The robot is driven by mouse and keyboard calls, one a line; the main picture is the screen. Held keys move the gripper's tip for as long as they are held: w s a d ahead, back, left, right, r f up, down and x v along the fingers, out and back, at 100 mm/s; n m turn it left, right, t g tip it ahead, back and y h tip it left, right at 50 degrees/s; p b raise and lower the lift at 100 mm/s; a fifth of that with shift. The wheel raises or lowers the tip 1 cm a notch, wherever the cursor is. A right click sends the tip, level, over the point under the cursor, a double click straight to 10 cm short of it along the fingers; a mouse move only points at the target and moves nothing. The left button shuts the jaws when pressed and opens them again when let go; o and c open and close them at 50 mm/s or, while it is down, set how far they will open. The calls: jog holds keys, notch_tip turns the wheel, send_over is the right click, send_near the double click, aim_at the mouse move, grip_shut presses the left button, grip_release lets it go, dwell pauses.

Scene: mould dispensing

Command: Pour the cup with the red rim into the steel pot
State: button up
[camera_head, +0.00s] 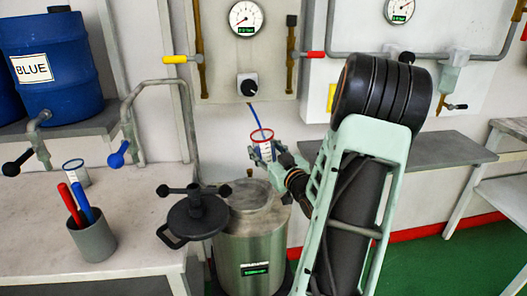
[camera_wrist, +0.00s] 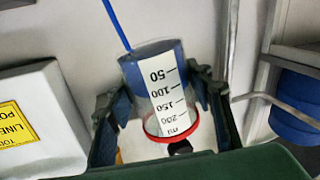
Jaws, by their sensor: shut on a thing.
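The cup with the red rim (camera_head: 262,136) is in my gripper (camera_head: 265,152), above the back of the steel pot (camera_head: 245,250). In the wrist view my gripper (camera_wrist: 160,115) is shut around the clear cup (camera_wrist: 135,75), which has a white scale strip and a red rim; blue shows toward its closed end. In the head view the rim is uppermost and the cup looks roughly upright. The pot stands below with a grey top surface showing. Its black lid (camera_head: 193,216) with knobs sits off to the left side of the pot.
A second clear cup (camera_head: 76,172) and a grey holder (camera_head: 93,240) with red and blue sticks stand on the left counter. A thin blue line (camera_head: 254,117) shows beside the held cup. Taps, a blue drum (camera_head: 55,75) and wall gauges are behind. A grey shelf (camera_head: 440,150) is at right.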

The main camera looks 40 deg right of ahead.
jog(key=shift+d+f+n+b, duration=0.25)
jog(key=shift+f+n+b, duration=0.05)
jog(key=shift+n+b, duration=0.55)
jog(key=shift+d+f+n+b, duration=0.25)
jog(key=shift+n+b, duration=0.5)
jog(key=shift+n, duration=0.2)
jog(key=shift+s+f+n+b, duration=0.1)
jog(key=shift+f+n+b, duration=0.35)
jog(key=shift+n+b, duration=0.75)
jog(key=shift+f+n+b, duration=0.4)
jog(key=shift+n+b, duration=0.75)
jog(key=shift+n, duration=0.05)
jog(key=shift+a+f+n+b, duration=0.1)
jog(key=shift+a+n+b, duration=0.15)
jog(key=shift+n+b, duration=0.45)
jog(key=shift+a+f+n+b, duration=0.1)
jog(key=shift+a+n+b, duration=0.15)
jog(key=shift+n+b, duration=0.45)
jog(key=shift+w+a+r+n+b, duration=0.15)
jog(key=shift+n+b, duration=0.55)
jog(key=shift+b, duration=0.35)
jog(key=shift+w+a+r+n+b, duration=0.1)
jog(key=shift+n+b, duration=0.6)
jog(key=shift+b, duration=0.35)
